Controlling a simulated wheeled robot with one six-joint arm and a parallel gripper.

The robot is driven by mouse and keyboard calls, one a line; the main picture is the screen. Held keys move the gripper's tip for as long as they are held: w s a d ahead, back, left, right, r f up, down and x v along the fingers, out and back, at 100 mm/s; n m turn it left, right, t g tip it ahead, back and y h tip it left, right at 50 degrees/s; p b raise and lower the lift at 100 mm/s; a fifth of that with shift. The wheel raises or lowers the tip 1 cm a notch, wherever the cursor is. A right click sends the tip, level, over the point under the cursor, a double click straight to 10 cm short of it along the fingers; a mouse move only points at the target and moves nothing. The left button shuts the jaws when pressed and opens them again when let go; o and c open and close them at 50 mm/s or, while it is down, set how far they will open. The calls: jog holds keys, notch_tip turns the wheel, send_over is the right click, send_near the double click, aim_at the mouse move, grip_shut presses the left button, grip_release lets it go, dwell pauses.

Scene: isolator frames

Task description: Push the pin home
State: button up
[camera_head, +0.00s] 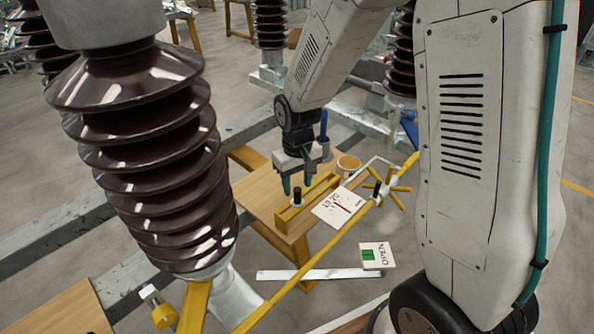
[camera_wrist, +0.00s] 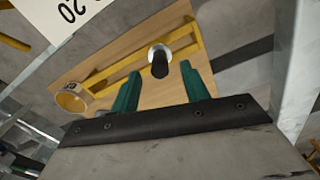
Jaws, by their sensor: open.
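The pin (camera_head: 297,197) has a black top and stands upright at the yellow bar (camera_head: 316,197) over a wooden table. In the wrist view the pin (camera_wrist: 159,62) shows as a dark knob in a pale round collar, ahead of the gap between my fingers. My gripper (camera_head: 297,183) is open, with teal fingers pointing down close to the pin. It also shows in the wrist view (camera_wrist: 159,76), with nothing between the fingers. I cannot tell whether a finger touches the pin, nor how deep the pin sits.
A yellow ring-shaped cup (camera_head: 348,164) stands on the wooden table (camera_head: 260,196). A white gauge plate (camera_head: 338,208) and a yellow spoked handwheel (camera_head: 388,187) are to the right. An OPEN sign (camera_head: 377,256) is lower. A large brown insulator (camera_head: 150,150) fills the left.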

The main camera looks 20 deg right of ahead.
jog(key=shift+f, duration=1.4)
grip_shut()
jog(key=shift+r, duration=3.35)
